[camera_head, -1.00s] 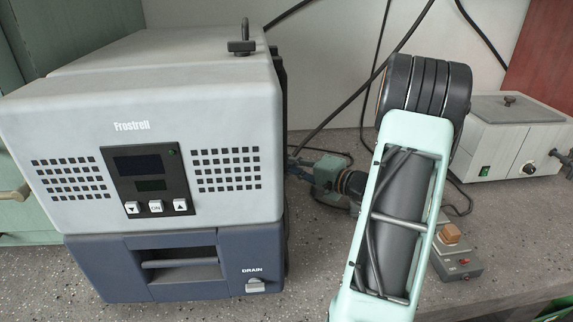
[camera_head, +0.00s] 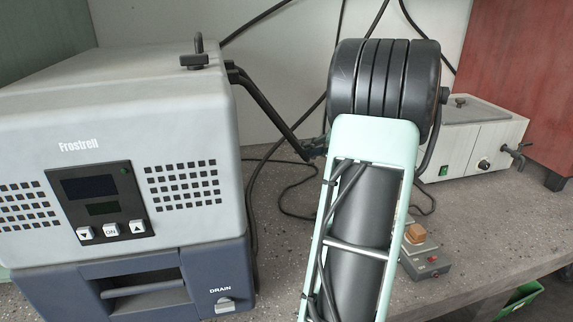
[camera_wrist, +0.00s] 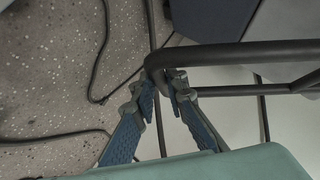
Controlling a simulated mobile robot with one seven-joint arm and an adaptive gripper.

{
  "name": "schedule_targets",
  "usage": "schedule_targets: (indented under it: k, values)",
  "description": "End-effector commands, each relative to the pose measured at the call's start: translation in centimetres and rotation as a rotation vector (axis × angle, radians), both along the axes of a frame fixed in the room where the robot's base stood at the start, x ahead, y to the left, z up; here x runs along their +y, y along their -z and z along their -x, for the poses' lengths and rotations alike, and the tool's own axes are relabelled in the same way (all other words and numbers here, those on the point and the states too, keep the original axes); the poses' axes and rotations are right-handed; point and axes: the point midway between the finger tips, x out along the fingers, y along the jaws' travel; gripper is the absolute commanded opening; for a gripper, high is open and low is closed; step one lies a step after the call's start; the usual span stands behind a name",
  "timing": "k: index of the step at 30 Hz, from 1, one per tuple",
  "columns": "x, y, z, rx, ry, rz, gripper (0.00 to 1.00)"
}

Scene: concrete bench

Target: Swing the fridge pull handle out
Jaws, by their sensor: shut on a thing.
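The fridge is the grey and dark blue Frostrell unit (camera_head: 190,115) at the left of the head view. Its pull handle (camera_head: 268,108) is a dark bar frame that sticks out from the unit's right side, angled down and to the right. In the wrist view the handle (camera_wrist: 250,53) crosses the upper right and bends down at its outer end. My gripper (camera_wrist: 166,88) is shut on that bent end, with a blue-padded finger on each side. In the head view my gripper (camera_head: 315,149) is mostly hidden behind my arm.
A white box with a knob and tap (camera_head: 470,140) stands at the back right, beside a red panel (camera_head: 520,80). A small grey control box (camera_head: 425,262) sits right of my arm. Black cables lie on the speckled bench (camera_head: 275,260) and hang along the wall.

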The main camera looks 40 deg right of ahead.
Motion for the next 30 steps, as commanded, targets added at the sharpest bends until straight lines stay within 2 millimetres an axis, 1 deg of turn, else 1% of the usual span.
schedule_targets:
  k: [1,3,9,15,27,28,30]
  values:
    - [-0.7,-0.8,0.4,0.013,0.002,0.031,0.0]
    - [-1.5,-1.5,0.8,0.032,0.002,0.066,0.0]
    - [-3.0,-3.1,1.5,0.069,0.0,0.14,0.0]
    - [-3.5,-3.8,1.8,0.085,0.001,0.172,0.0]
    - [-3.9,-4.2,1.9,0.086,0.005,0.181,0.0]
    - [-3.9,-4.2,1.9,0.085,0.006,0.182,0.13]
    - [-3.9,-4.2,1.9,0.085,0.006,0.182,0.21]
